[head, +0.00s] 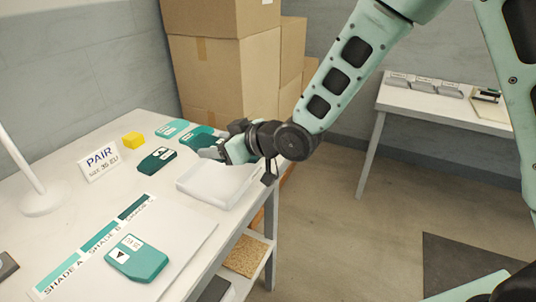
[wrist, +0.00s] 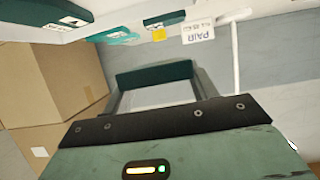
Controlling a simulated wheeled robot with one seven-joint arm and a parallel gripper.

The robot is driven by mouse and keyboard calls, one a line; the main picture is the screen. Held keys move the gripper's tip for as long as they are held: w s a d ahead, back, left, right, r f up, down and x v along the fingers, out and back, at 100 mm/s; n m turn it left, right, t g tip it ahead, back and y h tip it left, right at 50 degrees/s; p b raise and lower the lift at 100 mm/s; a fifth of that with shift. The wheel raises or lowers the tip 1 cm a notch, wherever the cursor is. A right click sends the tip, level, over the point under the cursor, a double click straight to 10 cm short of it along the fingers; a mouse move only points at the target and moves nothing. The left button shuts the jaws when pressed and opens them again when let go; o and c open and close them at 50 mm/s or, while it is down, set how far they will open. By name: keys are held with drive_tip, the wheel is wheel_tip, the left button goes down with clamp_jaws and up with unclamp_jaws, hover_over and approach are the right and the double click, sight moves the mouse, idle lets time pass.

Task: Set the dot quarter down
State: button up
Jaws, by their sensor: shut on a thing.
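My gripper (head: 222,150) is shut on a dark teal quarter (wrist: 153,75). In the wrist view the quarter lies edge-on across both fingertips, and its mark is not visible, so I cannot read whether it is the dot. In the head view the gripper is over the far part of the white tray (head: 208,190), near the table's right edge, and mostly hides the quarter. Beyond the tray lie a light teal quarter (head: 172,128), a dark teal quarter (head: 196,135) and a very dark quarter (head: 157,160). A teal quarter with a triangle (head: 137,258) lies on the shade sheet (head: 186,226).
The shade strip (head: 98,238) runs along the sheet's left side. A PAIR sign (head: 99,163), a yellow block (head: 133,140) and a white lamp stand (head: 41,203) stand at the left. Cardboard boxes (head: 225,75) rise behind the table. A second table (head: 445,105) is at the right.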

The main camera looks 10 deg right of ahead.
sight(225, 184)
drive_tip(key=shift+f, duration=0.15)
wheel_tip(225, 184, down, 10)
drive_tip(key=shift+r, duration=0.25)
drive_tip(key=shift+f, duration=0.15)
drive_tip(key=o, duration=1)
drive_tip(key=shift+c, duration=0.2)
